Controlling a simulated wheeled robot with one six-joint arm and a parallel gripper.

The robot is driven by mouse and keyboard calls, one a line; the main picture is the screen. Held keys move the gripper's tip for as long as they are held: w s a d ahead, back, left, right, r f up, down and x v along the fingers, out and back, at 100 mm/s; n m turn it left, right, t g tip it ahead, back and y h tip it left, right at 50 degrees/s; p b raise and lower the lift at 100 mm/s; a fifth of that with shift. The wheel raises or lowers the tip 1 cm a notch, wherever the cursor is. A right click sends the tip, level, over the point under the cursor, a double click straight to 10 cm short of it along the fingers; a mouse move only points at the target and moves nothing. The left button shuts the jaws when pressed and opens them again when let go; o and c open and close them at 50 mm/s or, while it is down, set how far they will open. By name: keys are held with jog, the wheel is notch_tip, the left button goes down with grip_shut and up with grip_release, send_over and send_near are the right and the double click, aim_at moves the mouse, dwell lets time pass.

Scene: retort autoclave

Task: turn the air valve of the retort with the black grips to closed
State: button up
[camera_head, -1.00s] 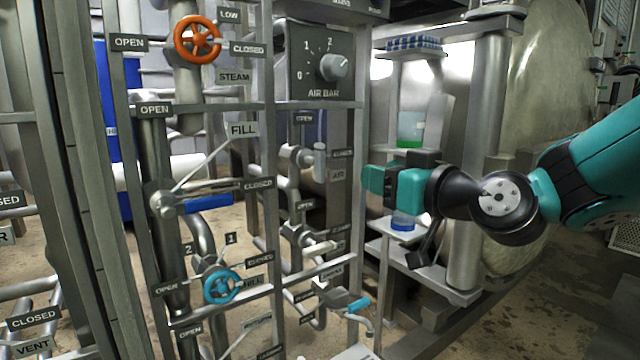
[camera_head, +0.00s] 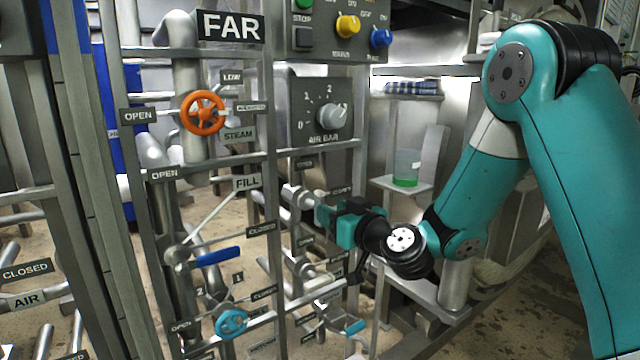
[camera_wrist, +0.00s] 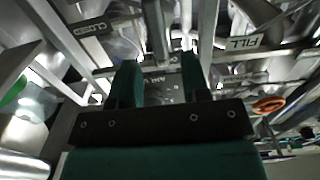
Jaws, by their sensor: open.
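In the head view the air valve (camera_head: 300,197) is a grey pipe fitting on the frame under the AIR BAR box; in the earlier frame it has a short grey upright grip and an AIR label. My gripper (camera_head: 328,215) is open at its right and covers the grip and that label. I cannot tell if the fingers touch it. In the wrist view the two green fingers (camera_wrist: 163,80) stand apart, with blurred grey metal between them. I see no clearly black grip on this panel.
The AIR BAR knob box (camera_head: 322,112) is just above my gripper. A FAR sign (camera_head: 230,27), an orange steam wheel (camera_head: 203,113) and a blue-gripped fill lever (camera_head: 217,256) are to the left. A shelf with a green-bottomed beaker (camera_head: 406,168) stands right.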

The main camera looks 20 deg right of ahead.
aim_at(320, 226)
jog(key=shift+p+x, duration=1.45)
jog(key=shift+x, duration=1.2)
grip_shut()
